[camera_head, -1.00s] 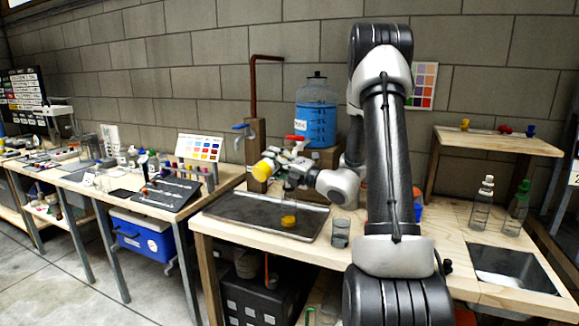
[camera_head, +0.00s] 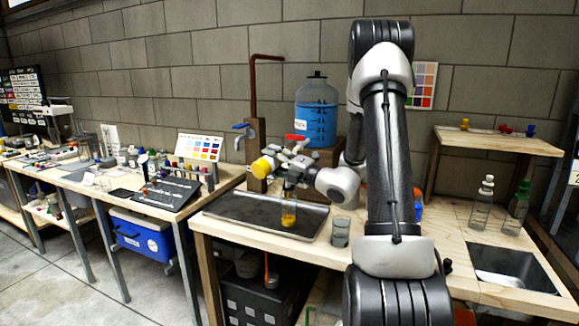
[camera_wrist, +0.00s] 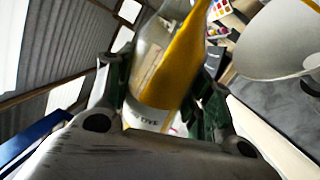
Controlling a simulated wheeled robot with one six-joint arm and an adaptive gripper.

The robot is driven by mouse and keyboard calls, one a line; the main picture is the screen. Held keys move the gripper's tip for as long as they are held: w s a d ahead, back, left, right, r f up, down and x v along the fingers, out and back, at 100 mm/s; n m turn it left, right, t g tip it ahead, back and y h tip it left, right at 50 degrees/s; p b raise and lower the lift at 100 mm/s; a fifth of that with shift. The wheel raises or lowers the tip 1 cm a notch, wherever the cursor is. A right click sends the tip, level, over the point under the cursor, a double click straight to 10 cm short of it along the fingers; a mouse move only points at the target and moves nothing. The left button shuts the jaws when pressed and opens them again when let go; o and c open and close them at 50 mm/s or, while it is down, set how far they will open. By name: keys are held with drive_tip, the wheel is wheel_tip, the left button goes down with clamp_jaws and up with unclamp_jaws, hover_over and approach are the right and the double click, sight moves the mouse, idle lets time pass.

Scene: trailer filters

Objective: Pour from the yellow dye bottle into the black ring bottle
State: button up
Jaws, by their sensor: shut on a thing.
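My gripper (camera_head: 283,160) is shut on the yellow dye bottle (camera_wrist: 165,60), above the tray. In the wrist view this clear bottle lies tilted between the fingers, with yellow liquid along its right side and a partly readable "DYE" label. In the head view its yellow end (camera_head: 263,167) shows left of the gripper. A clear bottle (camera_head: 289,212) with yellow liquid in its lower part stands upright just below the gripper; I take it for the black ring bottle, but its ring is too small to make out. Its mouth and any stream are hidden or unclear.
The bottle stands on a dark metal tray (camera_head: 232,206). A glass beaker (camera_head: 341,232) is close on its right. A blue water jug (camera_head: 316,115) and a tap (camera_head: 243,130) stand behind.

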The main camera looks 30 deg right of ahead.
drive_tip(key=shift+w+d+f+n, duration=0.1)
drive_tip(key=shift+d+n, duration=0.2)
drive_tip(key=shift+n, duration=0.8)
drive_tip(key=n, duration=0.1)
drive_tip(key=r+n, duration=0.1)
drive_tip(key=n, duration=0.1)
drive_tip(key=shift+w+d+g+y, duration=0.2)
drive_tip(key=shift+d+g+y, duration=0.2)
drive_tip(key=shift+w+d+f+n, duration=0.1)
drive_tip(key=shift+n, duration=0.4)
drive_tip(key=shift+w+d+n, duration=0.1)
drive_tip(key=shift+d+n, duration=0.15)
drive_tip(key=shift+n, duration=0.55)
drive_tip(key=shift+d+r+n+g, duration=0.1)
drive_tip(key=shift+r+n+g, duration=0.2)
drive_tip(key=shift+n, duration=0.3)
drive_tip(key=shift+a+r+n+b, duration=0.1)
drive_tip(key=shift+a+n+b, duration=0.2)
drive_tip(key=shift+n, duration=0.4)
drive_tip(key=f+n, duration=0.1)
drive_tip(key=n, duration=0.1)
drive_tip(key=shift+f+n+g+b, duration=0.3)
drive_tip(key=shift+f+g+b, duration=0.05)
drive_tip(key=shift+g+b, duration=0.05)
drive_tip(key=shift+a+r+n, duration=0.1)
drive_tip(key=shift+a+n, duration=0.05)
drive_tip(key=shift+n, duration=0.55)
drive_tip(key=shift+r+n+b, duration=0.45)
drive_tip(key=shift+r+n, duration=0.65)
drive_tip(key=shift+r, duration=3.45)
